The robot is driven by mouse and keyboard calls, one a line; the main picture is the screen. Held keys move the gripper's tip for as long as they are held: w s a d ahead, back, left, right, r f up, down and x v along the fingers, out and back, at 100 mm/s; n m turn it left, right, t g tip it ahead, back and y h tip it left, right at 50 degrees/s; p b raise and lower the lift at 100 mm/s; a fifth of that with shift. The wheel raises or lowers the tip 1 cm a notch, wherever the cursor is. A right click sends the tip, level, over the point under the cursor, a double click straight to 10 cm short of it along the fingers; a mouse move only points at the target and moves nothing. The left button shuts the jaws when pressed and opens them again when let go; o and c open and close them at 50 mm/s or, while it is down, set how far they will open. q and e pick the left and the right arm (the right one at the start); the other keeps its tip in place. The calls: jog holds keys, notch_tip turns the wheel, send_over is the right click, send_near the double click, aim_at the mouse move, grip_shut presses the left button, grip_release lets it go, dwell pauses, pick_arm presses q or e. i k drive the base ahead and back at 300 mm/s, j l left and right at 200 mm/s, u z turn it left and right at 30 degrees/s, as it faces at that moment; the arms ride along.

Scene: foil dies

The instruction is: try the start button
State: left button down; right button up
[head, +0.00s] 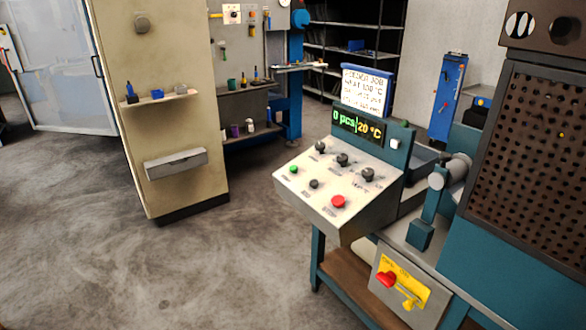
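A sloped control panel (312,192) stands right of centre in the head view. A small green button (294,169) is at its upper left; its label is too small to read, so I cannot tell for sure that it is the start button. A black button (314,184) and a larger red button (338,201) lie to its right and lower. Several dark knobs (342,159) sit in a row above. The display (357,126) reads "0 pcs" and "20 °C". Neither of my grippers is in view.
A yellow plate (402,283) with a red rotary switch (386,279) is on the box below. A perforated guard (530,150) stands at the right. A beige pillar (155,70) with a shelf and grey box (176,163) is at left. Floor (150,265) in front is clear.

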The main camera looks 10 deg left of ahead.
aim_at(293, 168)
jog(key=i+j, duration=0.2)
jog(key=i, duration=0.25)
jog(key=i+j+z, duration=0.1)
jog(key=i, duration=0.35)
jog(key=i+j, duration=0.3)
jog(key=i, duration=0.15)
jog(key=z, duration=0.05)
